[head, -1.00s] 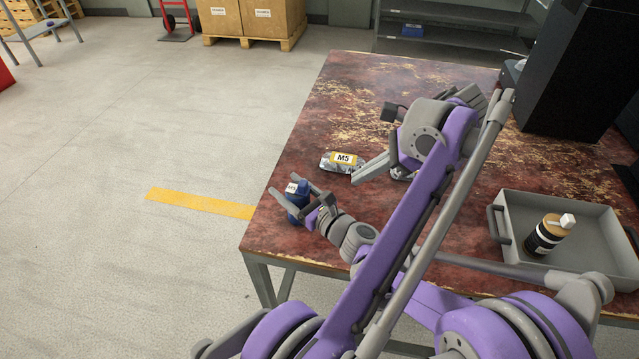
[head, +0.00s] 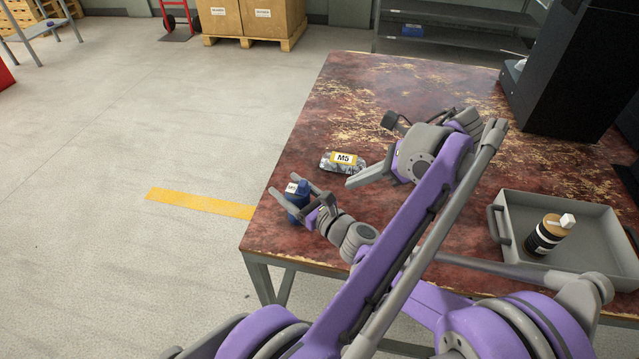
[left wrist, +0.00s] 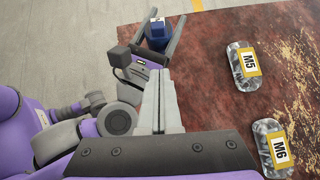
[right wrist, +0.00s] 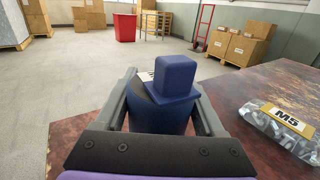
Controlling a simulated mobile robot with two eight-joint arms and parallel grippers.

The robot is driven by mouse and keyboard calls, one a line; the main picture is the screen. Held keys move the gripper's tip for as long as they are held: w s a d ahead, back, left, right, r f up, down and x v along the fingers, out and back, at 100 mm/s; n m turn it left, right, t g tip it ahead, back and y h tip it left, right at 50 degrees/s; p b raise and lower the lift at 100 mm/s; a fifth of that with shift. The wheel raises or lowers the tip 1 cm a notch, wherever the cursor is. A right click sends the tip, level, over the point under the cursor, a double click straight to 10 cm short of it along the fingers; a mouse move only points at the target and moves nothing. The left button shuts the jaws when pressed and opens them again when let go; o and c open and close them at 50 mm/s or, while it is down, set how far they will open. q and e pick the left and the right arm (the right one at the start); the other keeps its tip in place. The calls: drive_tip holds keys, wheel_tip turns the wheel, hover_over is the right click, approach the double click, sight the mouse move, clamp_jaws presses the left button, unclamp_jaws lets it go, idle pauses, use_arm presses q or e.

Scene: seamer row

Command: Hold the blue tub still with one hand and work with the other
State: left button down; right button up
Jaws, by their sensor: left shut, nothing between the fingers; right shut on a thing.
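The blue tub (head: 298,206) stands near the left edge of the worn red table. My right gripper (head: 290,183) is shut on it, one finger on each side. In the right wrist view the tub (right wrist: 166,112) with its square blue top fills the space between the fingers. My left gripper (head: 350,183) is shut and empty, to the right of the tub and apart from it. In the left wrist view its closed fingers (left wrist: 158,80) point towards the tub (left wrist: 157,34).
A clear pack labelled M5 (head: 343,162) lies behind my left gripper's tip. A pack labelled M6 (left wrist: 275,152) shows in the left wrist view. A grey tray (head: 590,212) at the right holds a dark bottle (head: 545,236). The table's far part is mostly clear.

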sight(303, 183)
use_arm(q)
drive_tip(key=w+a+f, duration=0.1)
drive_tip(key=a, duration=0.1)
drive_tip(key=w+a+f, duration=0.1)
drive_tip(key=a, duration=0.1)
drive_tip(key=w+a+f, duration=0.1)
drive_tip(key=a+f, duration=0.1)
drive_tip(key=a, duration=0.1)
drive_tip(key=shift+f, duration=0.1)
drive_tip(key=shift+w+a, duration=0.1)
drive_tip(key=shift+a, duration=0.2)
drive_tip(key=a, duration=0.1)
drive_tip(key=w+a, duration=0.1)
drive_tip(key=a, duration=0.1)
drive_tip(key=shift+w, duration=0.2)
drive_tip(key=shift+s+d, duration=0.1)
drive_tip(key=shift+d, duration=0.05)
drive_tip(key=d, duration=0.1)
drive_tip(key=s+d, duration=0.1)
drive_tip(key=d, duration=0.1)
drive_tip(key=shift+s+d, duration=0.25)
drive_tip(key=shift+d, duration=0.1)
drive_tip(key=v, duration=1)
